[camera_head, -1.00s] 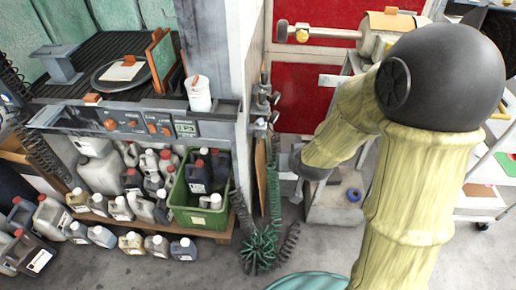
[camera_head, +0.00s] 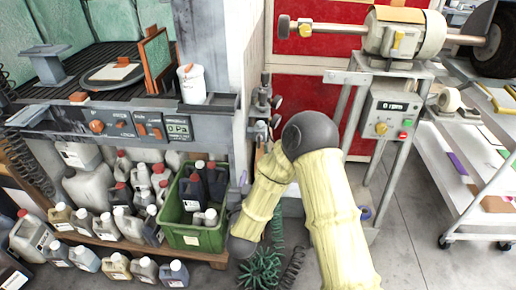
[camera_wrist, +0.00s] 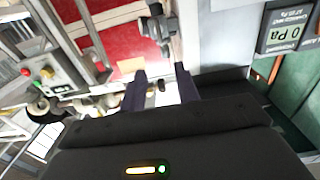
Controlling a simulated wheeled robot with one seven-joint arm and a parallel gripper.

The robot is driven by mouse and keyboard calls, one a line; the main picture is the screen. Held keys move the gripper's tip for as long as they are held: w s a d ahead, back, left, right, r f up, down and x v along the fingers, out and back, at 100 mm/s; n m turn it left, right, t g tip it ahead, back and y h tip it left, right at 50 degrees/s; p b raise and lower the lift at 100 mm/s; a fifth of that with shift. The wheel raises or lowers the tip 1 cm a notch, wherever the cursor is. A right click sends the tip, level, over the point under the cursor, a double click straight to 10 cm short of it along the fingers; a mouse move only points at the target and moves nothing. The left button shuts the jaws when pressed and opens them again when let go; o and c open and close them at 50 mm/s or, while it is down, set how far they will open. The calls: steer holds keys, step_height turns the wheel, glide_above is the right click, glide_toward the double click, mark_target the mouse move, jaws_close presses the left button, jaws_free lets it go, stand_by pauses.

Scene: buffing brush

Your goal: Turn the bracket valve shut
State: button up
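Small grey valve fittings (camera_head: 263,97) are mounted on the side of the grey post, one above another, in the head view. I cannot tell from their handles whether they are open or shut. In the wrist view a grey valve fitting (camera_wrist: 158,28) stands beyond my gripper (camera_wrist: 161,84), near the top. The two dark fingers are spread with a bright gap between them and hold nothing I can make out. A small dark piece shows between or behind them; I cannot tell which. In the head view my gripper is hidden beyond my forearm, low beside the post.
A pressure display (camera_head: 178,130) reads 0 Pa left of the post. A green crate (camera_head: 196,237) and several bottles stand below. Green coiled hoses (camera_head: 262,268) lie near my forearm. A bench grinder (camera_head: 405,32) and a control box (camera_head: 390,114) stand right, by a wheeled rack (camera_head: 470,150).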

steer(key=shift+w+d, duration=0.1)
glide_toward(259, 140)
steer(key=w, duration=0.8)
steer(key=shift+w, duration=0.35)
steer(key=shift+r, duration=0.1)
jaws_close()
